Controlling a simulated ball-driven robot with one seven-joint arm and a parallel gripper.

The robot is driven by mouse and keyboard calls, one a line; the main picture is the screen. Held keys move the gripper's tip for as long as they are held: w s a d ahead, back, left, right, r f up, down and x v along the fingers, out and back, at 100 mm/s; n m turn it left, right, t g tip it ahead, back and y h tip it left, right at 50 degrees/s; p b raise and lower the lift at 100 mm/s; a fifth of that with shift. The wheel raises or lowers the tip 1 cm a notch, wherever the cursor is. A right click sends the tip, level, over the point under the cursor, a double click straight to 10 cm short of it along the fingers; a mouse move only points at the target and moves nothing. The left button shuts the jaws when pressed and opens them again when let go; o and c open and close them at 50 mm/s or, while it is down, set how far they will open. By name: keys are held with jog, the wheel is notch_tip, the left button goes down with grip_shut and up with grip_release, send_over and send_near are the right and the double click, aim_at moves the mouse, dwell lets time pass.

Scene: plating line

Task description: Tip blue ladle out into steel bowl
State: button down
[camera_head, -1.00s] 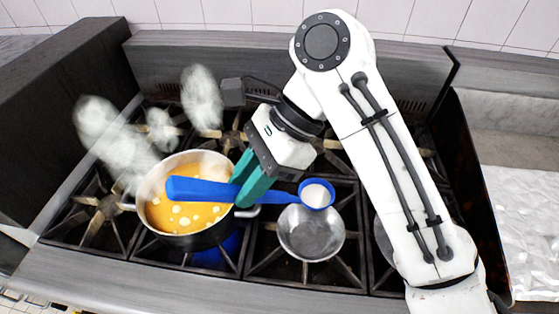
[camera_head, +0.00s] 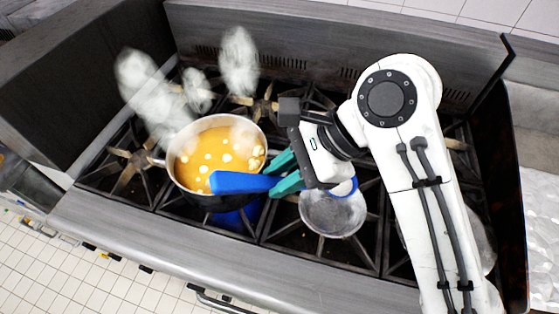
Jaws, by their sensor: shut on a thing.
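The blue ladle has its thick handle (camera_head: 238,183) pointing left over the front of the soup pot. Its blue-rimmed cup (camera_head: 349,187) shows only partly behind my gripper, over the back of the steel bowl; I cannot see what is in it. My gripper (camera_head: 284,175) has green fingers and is shut on the ladle's handle. The steel bowl (camera_head: 333,217) stands on the stove to the right of the pot. The part of its inside that I see is grey.
A steaming pot (camera_head: 218,164) of orange soup with pale pieces stands left of the bowl, close to the ladle handle. Black burner grates surround both. The stove's front edge (camera_head: 200,250) and a tiled floor lie nearer. A dark panel rises at the left.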

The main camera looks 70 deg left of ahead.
jog(key=s+d+f+n+y+b, duration=0.1)
jog(key=d+f+n+y+b, duration=0.4)
jog(key=b, duration=1.6)
jog(key=d+f+y, duration=0.4)
jog(key=y, duration=0.2)
jog(key=shift+s+d+g, duration=0.15)
jog(key=shift+d+g, duration=0.1)
jog(key=shift+g, duration=0.15)
jog(key=shift+n+b, duration=0.3)
jog(key=shift+d, duration=0.15)
dwell(0.5)
